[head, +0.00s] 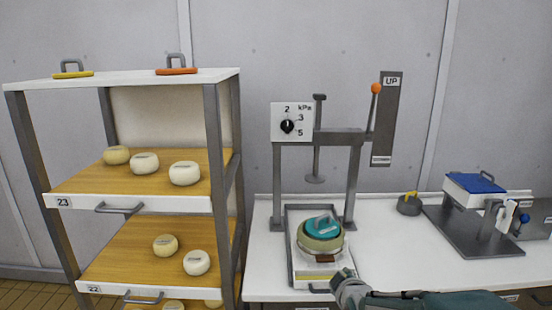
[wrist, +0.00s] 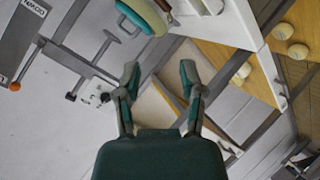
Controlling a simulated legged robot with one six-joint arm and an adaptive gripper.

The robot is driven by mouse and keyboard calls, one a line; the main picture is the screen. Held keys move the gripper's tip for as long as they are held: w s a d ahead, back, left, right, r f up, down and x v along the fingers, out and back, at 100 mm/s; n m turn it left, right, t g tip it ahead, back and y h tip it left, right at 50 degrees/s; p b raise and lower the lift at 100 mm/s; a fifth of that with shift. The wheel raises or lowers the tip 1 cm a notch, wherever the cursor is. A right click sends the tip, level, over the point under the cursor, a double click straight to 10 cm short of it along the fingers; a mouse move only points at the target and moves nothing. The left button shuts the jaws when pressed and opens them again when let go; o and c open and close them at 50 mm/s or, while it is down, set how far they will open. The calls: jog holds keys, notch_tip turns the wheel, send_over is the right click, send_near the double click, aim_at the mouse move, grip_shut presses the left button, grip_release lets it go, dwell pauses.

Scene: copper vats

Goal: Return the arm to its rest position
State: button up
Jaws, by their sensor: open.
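My gripper (head: 345,280) is at the bottom of the head view, in front of the press and beside its tray, with my arm reaching in from the lower right. In the wrist view my gripper (wrist: 160,78) shows two spread fingers with nothing between them. A round mould with a teal lid (head: 321,223) stands on the press tray (head: 299,282), just beyond my gripper. The lid also shows at the top of the wrist view (wrist: 138,12). The gripper looks apart from the mould.
A press frame (head: 340,137) with an orange-knobbed lever (head: 376,88) and a dial (head: 288,127) stands over the tray. A shelf rack (head: 150,203) holding several pale cheeses is at the left. A blue-topped device (head: 475,183) and a dark weight (head: 409,206) are on the right.

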jog(key=s+r+m+g, duration=0.3)
jog(key=s+m, duration=0.2)
jog(key=s, duration=0.7)
jog(key=s+r+m+g, duration=0.3)
jog(key=s+m, duration=0.1)
jog(key=s, duration=0.9)
jog(key=shift+d+m+g, duration=0.2)
jog(key=shift+m+g, duration=0.2)
